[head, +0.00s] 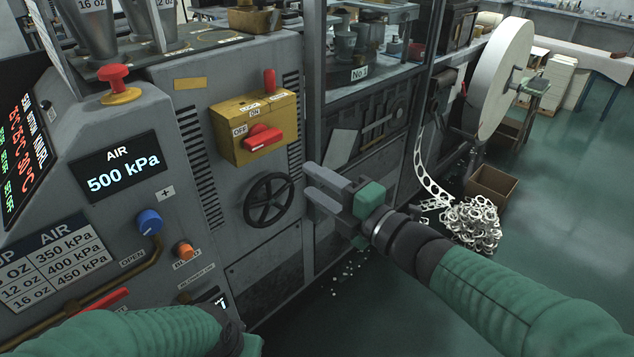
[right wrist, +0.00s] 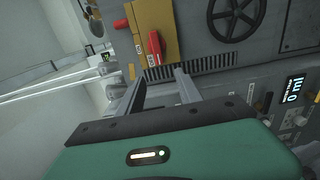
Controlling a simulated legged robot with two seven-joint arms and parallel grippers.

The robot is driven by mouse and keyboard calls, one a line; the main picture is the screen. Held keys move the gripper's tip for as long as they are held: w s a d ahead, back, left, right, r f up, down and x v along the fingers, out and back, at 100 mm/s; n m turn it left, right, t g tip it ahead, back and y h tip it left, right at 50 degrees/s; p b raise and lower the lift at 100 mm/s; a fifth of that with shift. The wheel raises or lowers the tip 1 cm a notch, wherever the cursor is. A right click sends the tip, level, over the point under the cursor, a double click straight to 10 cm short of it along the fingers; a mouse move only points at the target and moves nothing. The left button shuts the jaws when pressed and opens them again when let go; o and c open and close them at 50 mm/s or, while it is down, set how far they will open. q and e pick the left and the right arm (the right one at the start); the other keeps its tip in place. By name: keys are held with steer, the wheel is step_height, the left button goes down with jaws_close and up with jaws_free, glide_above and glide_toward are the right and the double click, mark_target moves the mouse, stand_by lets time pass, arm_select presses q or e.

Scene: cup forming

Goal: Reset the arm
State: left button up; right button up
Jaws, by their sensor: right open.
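My right arm comes in from the lower right of the head view in a green sleeve. Its gripper (head: 322,188) is open and empty, in front of the machine's grey front, to the right of the black handwheel (head: 269,200). The two fingers point left, with a gap between them. In the right wrist view the right gripper (right wrist: 160,80) shows two parted fingers with nothing between them. My left arm shows as a green sleeve at the bottom left of the head view; its fingers are not visible.
A yellow switch box (head: 254,127) with a red handle (head: 262,139) is above the handwheel. An AIR display (head: 122,170) reads 500 kPa, beside a blue knob (head: 150,221). A paper reel (head: 500,78), a cardboard box (head: 491,186) and a scrap pile (head: 472,223) are right. Green floor (head: 575,190) lies clear beyond.

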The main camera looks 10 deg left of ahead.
steer(key=w+d+f+m+h, duration=0.2)
steer(key=d+f+m+h, duration=0.9)
steer(key=d+f+m, duration=0.5)
steer(key=s+d+f+m+g+h, duration=0.2)
steer(key=s+d+f+m+g, duration=0.25)
steer(key=s+f+m, duration=0.35)
steer(key=s+d+f+m+g+h, duration=0.1)
steer(key=s+d+f+m+g, duration=0.25)
steer(key=s+d+f, duration=0.55)
steer(key=s+a+r+p, duration=0.1)
steer(key=s+r+p, duration=0.1)
steer(key=r+p, duration=0.9)
steer(key=s+a+r+m+p, duration=0.1)
steer(key=s+a+r+p, duration=0.1)
steer(key=r+p, duration=0.9)
step_height(320, 180, up, 2)
steer(key=shift+r+p, duration=0.1)
steer(key=shift+p, duration=0.25)
steer(key=shift+w, duration=0.1)
